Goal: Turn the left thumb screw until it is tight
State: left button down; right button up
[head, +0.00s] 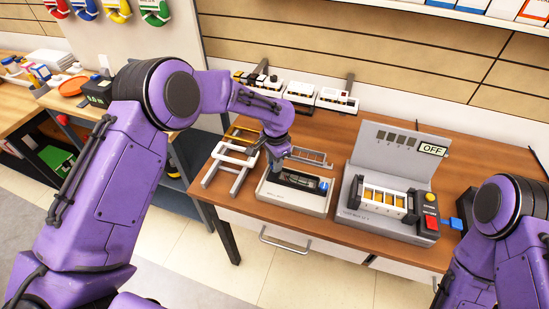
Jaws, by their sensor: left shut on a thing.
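A light grey box-shaped fixture (293,201) sits on the wooden bench, with a dark recess in its top. A blue knob (323,185) shows at the right end of the recess. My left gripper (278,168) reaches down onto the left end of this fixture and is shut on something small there. The left thumb screw is not clearly visible; my left gripper hides that end. My right arm shows at the lower right, but its gripper is not in view.
A grey tester (384,212) with an open lid and an OFF sign (432,150) stands to the right. A metal rack (228,165) stands just left of the fixture. Several small units (300,92) line the wall. A drawer handle (285,241) projects at the bench front.

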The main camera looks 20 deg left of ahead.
pick_arm(q)
jog(key=m+p, duration=0.1)
jog(key=m, duration=0.4)
jog(key=shift+r+m, duration=0.1)
jog(key=shift+m, duration=0.2)
jog(key=m, duration=1.2)
jog(key=shift+w+a+m+h, duration=0.1)
jog(key=shift+m+h, duration=0.2)
jog(key=shift+h, duration=0.1)
jog(key=m+b, duration=0.1)
jog(key=m, duration=0.4)
jog(key=shift+m, duration=0.4)
jog(key=c, duration=0.9)
grip_release()
jog(key=shift+o, duration=0.2)
notch_tip(320, 180, up, 10)
jog(key=b, duration=0.2)
jog(key=shift+a+r, duration=0.2)
jog(key=shift+r, duration=0.05)
